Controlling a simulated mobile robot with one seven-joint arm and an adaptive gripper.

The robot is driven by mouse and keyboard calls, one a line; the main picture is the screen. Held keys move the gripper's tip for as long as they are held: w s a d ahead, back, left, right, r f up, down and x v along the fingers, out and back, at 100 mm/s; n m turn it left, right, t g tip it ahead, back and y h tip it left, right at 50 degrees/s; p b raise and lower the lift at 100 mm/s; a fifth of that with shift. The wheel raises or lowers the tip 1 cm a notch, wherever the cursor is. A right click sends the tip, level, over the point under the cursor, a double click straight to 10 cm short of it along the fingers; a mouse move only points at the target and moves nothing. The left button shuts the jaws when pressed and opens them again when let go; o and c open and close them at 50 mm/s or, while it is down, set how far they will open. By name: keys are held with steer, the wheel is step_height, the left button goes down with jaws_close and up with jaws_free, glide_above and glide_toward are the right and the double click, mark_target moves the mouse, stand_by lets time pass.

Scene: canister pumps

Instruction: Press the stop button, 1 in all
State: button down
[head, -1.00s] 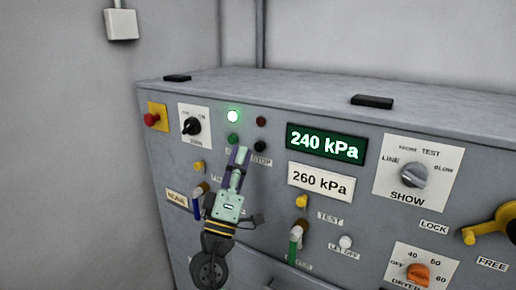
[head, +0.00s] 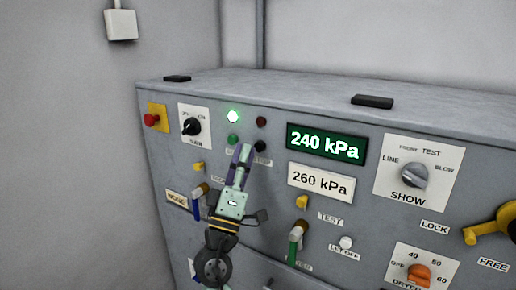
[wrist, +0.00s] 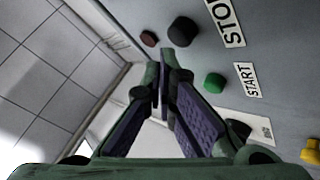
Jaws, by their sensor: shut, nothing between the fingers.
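The black stop button (head: 260,146) is on the panel's upper left, right of the green start button (head: 233,140). My gripper (head: 243,152) is shut and empty, its tips just left of and below the stop button in the head view. In the wrist view the stop button (wrist: 183,31) shows above and beyond my gripper's tips (wrist: 162,68), with a visible gap in the picture. The green start button (wrist: 214,83) is right of the tips there. The STOP label (wrist: 229,17) is cut off by the frame edge. I cannot tell the tips' exact distance from the panel.
A lit lamp (head: 233,116) and a dark red lamp (head: 261,121) sit above the two buttons. A black switch (head: 192,126) and a red button on yellow (head: 151,119) are to the left. The 240 kPa display (head: 326,144) is to the right.

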stand_by(0.7)
steer(key=shift+w+d, duration=0.25)
steer(key=shift+w, duration=0.1)
steer(key=shift+w+d+b, duration=0.3)
steer(key=shift+w+b, duration=0.15)
stand_by(0.7)
steer(key=shift+s, duration=0.1)
steer(key=shift+s+a, duration=0.55)
steer(key=shift+s, duration=0.15)
steer(key=shift+s+a, duration=0.75)
steer(key=shift+s, duration=0.25)
steer(key=shift+s+a, duration=0.75)
steer(key=shift+s, duration=0.25)
